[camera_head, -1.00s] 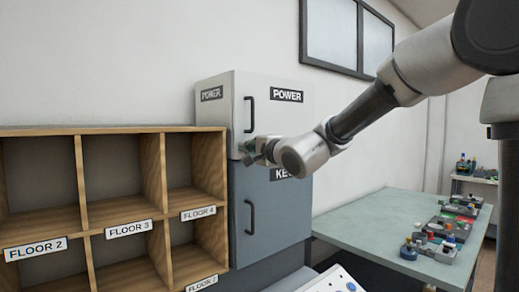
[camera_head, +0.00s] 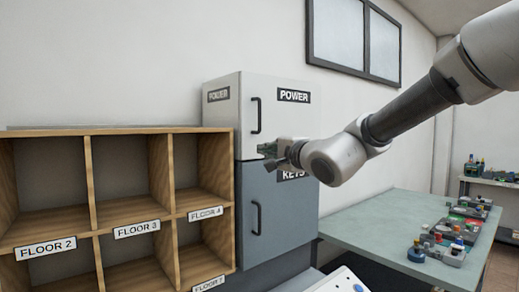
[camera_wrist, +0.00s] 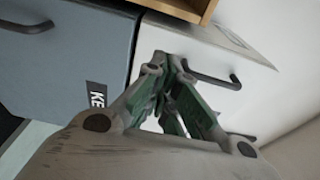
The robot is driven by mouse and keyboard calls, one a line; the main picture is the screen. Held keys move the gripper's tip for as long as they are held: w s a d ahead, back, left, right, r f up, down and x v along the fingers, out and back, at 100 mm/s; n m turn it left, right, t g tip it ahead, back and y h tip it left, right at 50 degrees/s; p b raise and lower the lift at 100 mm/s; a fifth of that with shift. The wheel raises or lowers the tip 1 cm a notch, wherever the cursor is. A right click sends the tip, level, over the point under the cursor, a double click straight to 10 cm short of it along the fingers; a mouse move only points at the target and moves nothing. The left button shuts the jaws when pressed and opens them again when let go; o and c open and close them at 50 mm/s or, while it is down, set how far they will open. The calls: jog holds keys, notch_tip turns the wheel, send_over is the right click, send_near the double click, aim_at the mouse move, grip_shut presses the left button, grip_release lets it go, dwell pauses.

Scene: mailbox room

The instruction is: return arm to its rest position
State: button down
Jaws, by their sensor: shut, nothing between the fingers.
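My arm reaches in from the upper right in the head view. My gripper (camera_head: 268,152) is at its end, in front of the cabinet near the line between the white POWER door (camera_head: 285,115) and the grey KEYS door (camera_head: 280,215). In the wrist view my gripper (camera_wrist: 172,65) shows its green-sided fingers drawn together, with nothing held. Both cabinet doors look shut. The wrist view shows the grey door (camera_wrist: 65,65) on the left and the white door (camera_wrist: 215,65) on the right, each with a dark handle. Whether the fingers touch the cabinet cannot be told.
A wooden shelf (camera_head: 88,130) with labelled floor compartments stands left of the cabinet. A green-topped table (camera_head: 375,222) at the right holds several small coloured items (camera_head: 450,240). A wall window (camera_head: 352,38) is above. Open air lies between cabinet and table.

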jog(key=s+d+f+n+g+y, duration=0.1)
jog(key=s+d+f+n+g, duration=0.1)
jog(key=s+f+n+g, duration=0.5)
jog(key=s+d+f+n+g+y, duration=0.1)
jog(key=s+d+f+n+g, duration=0.15)
jog(key=s+f, duration=0.85)
jog(key=s+d+n+h, duration=0.1)
jog(key=s+d+h, duration=0.2)
jog(key=d, duration=0.4)
jog(key=s+d+n+g+h, duration=0.1)
jog(key=s+d+h, duration=0.2)
jog(key=d, duration=0.5)
jog(key=s+d+f+n+g+h, duration=0.1)
jog(key=s+d+h, duration=0.2)
jog(key=s+d, duration=0.2)
jog(key=d, duration=0.3)
jog(key=shift+n, duration=0.35)
